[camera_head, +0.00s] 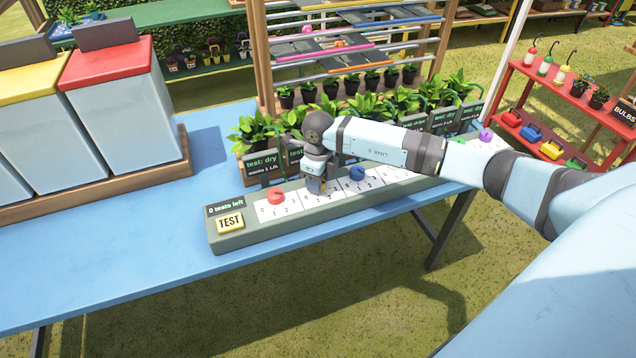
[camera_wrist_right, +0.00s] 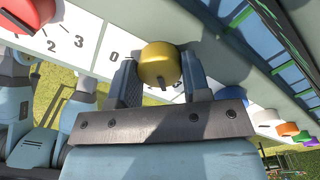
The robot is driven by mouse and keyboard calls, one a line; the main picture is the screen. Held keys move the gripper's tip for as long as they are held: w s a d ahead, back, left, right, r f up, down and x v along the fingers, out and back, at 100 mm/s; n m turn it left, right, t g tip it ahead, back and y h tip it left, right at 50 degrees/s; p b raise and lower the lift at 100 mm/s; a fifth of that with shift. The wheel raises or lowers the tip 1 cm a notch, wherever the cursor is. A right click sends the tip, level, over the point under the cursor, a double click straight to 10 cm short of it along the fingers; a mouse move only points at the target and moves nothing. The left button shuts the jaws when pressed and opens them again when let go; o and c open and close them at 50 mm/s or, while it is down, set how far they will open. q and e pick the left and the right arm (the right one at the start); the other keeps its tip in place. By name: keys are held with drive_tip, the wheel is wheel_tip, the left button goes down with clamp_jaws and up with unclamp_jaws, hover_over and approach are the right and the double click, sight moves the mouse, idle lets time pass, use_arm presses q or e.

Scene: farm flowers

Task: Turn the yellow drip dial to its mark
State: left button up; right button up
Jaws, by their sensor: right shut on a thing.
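The yellow drip dial (camera_wrist_right: 160,64) sits between the two fingers of my right gripper (camera_wrist_right: 160,82) in the right wrist view, with the fingers against its sides. Numbers on the white scale show beside it, partly covered by the gripper; its mark cannot be made out. In the head view my right gripper (camera_head: 314,184) points down onto the grey dial panel (camera_head: 228,240), between the red dial (camera_head: 276,196) and the blue dial (camera_head: 357,174), and hides most of the yellow dial. My left gripper is out of view.
The panel carries a yellow TEST button (camera_head: 230,222) and a display reading "0 tests left". Plants with dark signs (camera_head: 262,164) stand right behind it. Bins with yellow and red lids (camera_head: 104,62) stand at left. The blue table (camera_head: 120,262) is bare in front.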

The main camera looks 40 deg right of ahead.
drive_tip(key=shift+n+b, duration=0.45)
drive_tip(key=shift+n, duration=0.75)
drive_tip(key=shift+r, duration=0.1)
drive_tip(key=o, duration=0.9)
drive_tip(key=shift+r, duration=0.3)
wheel_tip(320, 180, up, 13)
drive_tip(key=shift+w+d+r, duration=0.1)
